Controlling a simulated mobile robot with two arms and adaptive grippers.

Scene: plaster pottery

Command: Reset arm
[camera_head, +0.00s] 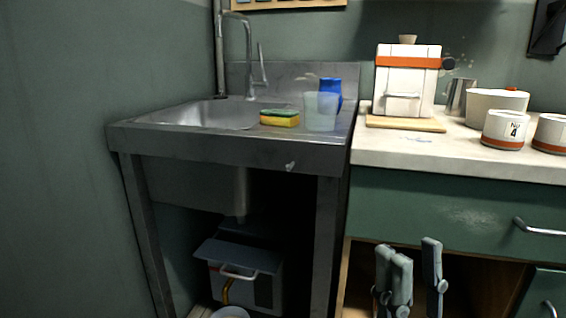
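My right gripper (415,262) shows at the bottom of the head view, right of the middle, with its grey fingers pointing up. A clear gap shows between the fingers on the left and the finger on the right, so it is open, and nothing is between them. It is in front of the green cabinet's open lower space, below the drawer front (450,214). The rest of the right arm is below the picture. My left gripper is not in view.
A metal sink stand (225,148) holds a sponge (279,120), a translucent cup (321,113) and a blue item (332,88). The pale counter (460,152) bears a small white kiln (404,80), a metal jug (461,97), a bowl (494,103) and jars (505,128). A grey box (240,272) is under the sink.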

